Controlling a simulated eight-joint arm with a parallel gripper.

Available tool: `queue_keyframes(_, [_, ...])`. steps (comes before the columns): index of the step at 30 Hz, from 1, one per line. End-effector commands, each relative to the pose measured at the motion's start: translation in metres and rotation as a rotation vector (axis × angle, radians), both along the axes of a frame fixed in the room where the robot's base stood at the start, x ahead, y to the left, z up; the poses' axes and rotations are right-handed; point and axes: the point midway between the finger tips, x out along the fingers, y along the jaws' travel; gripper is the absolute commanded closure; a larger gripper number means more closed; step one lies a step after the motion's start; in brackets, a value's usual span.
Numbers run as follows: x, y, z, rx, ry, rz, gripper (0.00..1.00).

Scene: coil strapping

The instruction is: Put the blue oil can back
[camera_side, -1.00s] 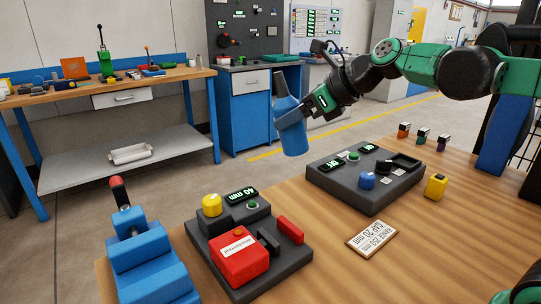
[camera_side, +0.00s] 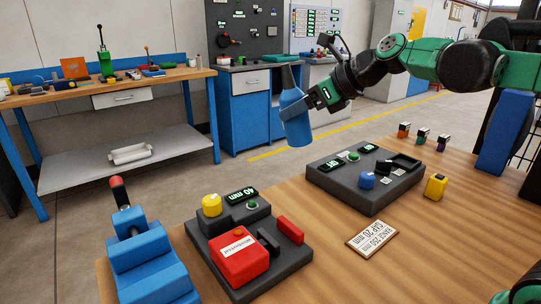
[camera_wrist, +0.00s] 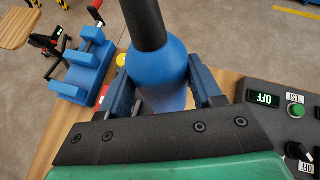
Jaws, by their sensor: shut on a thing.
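The blue oil can (camera_side: 297,121) is held in the air by my gripper (camera_side: 311,101), above and beyond the far edge of the wooden table (camera_side: 330,240) in the side view. It stands nearly upright with a slight tilt. In the wrist view the can's blue body (camera_wrist: 160,70) and its dark spout (camera_wrist: 145,22) show between the two blue fingers of my gripper (camera_wrist: 160,88). The fingers are shut on the can's body. The can's underside is hidden in the wrist view.
A dark control box (camera_side: 365,175) with displays and a blue knob sits below and right of the can. A base with a red box (camera_side: 238,257) and yellow button is nearer. A blue stepped fixture (camera_side: 145,255) stands at left. A label plate (camera_side: 372,236) lies flat.

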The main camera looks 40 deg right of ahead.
Motion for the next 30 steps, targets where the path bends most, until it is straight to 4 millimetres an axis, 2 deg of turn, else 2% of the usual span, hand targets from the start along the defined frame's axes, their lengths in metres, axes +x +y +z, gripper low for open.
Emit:
queue_keyframes(6, [0.000,-0.046,-0.021,0.073,-0.071,0.144,1.00])
queue_keyframes(12, [-0.012,-0.084,-0.024,0.145,-0.124,0.323,1.00])
queue_keyframes(15, [-0.018,-0.095,-0.023,0.167,-0.137,0.373,1.00])
queue_keyframes(20, [-0.022,-0.100,-0.037,0.182,-0.143,0.403,1.00])
queue_keyframes(30, [-0.022,-0.099,-0.117,0.182,-0.141,0.403,1.00])
